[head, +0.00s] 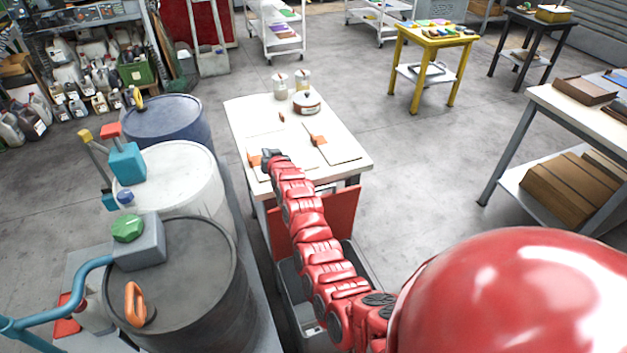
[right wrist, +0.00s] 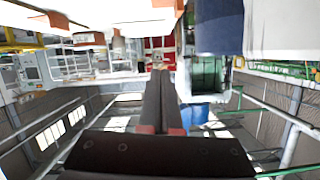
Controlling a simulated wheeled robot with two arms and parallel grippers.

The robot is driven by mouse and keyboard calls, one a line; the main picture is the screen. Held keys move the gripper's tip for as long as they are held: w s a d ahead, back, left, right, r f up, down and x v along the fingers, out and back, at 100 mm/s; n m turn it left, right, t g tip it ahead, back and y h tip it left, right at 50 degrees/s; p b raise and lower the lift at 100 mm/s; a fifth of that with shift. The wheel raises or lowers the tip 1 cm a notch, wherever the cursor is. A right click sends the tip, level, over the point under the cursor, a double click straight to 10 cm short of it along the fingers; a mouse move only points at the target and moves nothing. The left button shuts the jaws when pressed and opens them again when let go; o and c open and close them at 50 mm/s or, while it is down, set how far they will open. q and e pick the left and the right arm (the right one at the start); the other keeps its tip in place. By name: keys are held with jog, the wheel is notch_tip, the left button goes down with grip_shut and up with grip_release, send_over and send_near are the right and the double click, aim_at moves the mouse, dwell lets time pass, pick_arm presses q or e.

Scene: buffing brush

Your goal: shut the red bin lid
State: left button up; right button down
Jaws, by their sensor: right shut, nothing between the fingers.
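The red bin lid (head: 344,212) stands raised at the back of a grey bin (head: 291,307), against the near end of the white table. My right arm crosses in front of the lid and hides its middle. My right gripper (head: 262,156) is beyond the lid and higher, over the near left part of the table, apart from the lid. In the right wrist view its fingers (right wrist: 159,82) are shut with nothing between them. The lid cannot be made out for sure in that view. My left gripper is not in view.
The white table (head: 350,157) holds brushes on boards, a round pot (head: 306,102) and two cans. Blue, white and dark drums (head: 180,262) stand close on the left. A workbench (head: 560,103) stands at right. Open floor (head: 420,170) lies right of the bin.

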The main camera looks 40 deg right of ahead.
jog(key=s+d+r+n+g+y+p, duration=0.1)
jog(key=s+d+r+g, duration=0.25)
jog(key=s+g, duration=0.3)
jog(key=s+d+r+n+g+y+p, duration=0.1)
jog(key=s+d+r+g, duration=0.3)
jog(key=s, duration=0.4)
notch_tip(320, 180, down, 12)
jog(key=w+g, duration=0.1)
jog(key=w, duration=0.1)
jog(key=s+p, duration=0.2)
jog(key=p, duration=0.1)
jog(key=s+a+r+p, duration=0.1)
jog(key=p, duration=0.1)
jog(key=shift+s+r, duration=0.1)
jog(key=shift+s, duration=0.15)
